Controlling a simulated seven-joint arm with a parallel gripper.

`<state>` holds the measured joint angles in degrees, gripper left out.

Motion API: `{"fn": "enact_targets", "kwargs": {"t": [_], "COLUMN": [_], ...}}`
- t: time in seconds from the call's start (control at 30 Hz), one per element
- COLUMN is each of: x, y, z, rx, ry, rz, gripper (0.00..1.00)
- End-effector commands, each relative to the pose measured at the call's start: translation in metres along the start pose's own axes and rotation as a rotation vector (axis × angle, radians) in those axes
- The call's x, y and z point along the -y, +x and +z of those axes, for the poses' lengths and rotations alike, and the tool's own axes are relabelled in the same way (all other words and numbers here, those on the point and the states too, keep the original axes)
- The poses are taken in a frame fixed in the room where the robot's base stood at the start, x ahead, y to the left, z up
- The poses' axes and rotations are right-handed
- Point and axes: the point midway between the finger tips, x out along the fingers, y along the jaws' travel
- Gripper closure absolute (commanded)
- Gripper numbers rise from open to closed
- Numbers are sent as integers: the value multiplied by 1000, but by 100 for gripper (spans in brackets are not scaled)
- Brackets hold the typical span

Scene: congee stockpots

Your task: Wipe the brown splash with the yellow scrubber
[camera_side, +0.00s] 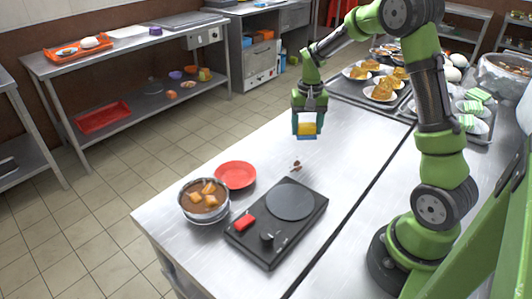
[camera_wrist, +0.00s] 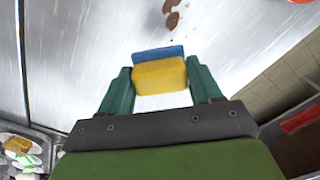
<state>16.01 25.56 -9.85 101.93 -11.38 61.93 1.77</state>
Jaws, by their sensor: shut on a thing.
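My gripper (camera_side: 308,122) is shut on the yellow scrubber (camera_side: 307,128), which has a blue layer on one face. The scrubber also shows between the two green fingers in the wrist view (camera_wrist: 160,75). The brown splash (camera_side: 297,165) is a small group of spots on the steel table, behind the hot plate. In the wrist view the splash (camera_wrist: 172,20) lies at the top, beyond the scrubber and apart from it. The scrubber appears held above the table, a little behind and right of the splash in the side view.
A red plate (camera_side: 235,175) and a pot of brown stew (camera_side: 203,201) are at left. Food trays (camera_side: 375,98) stand at the back right. Steel around the splash is clear.

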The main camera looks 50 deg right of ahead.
Motion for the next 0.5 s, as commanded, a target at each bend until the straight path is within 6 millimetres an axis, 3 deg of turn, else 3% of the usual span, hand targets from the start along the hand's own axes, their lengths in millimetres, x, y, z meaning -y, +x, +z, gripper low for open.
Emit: {"fn": "enact_targets", "kwargs": {"t": [0.5], "x": [-1], "y": [36], "z": [2], "rx": [3], "ry": [19], "rz": [2], "gripper": [61]}}
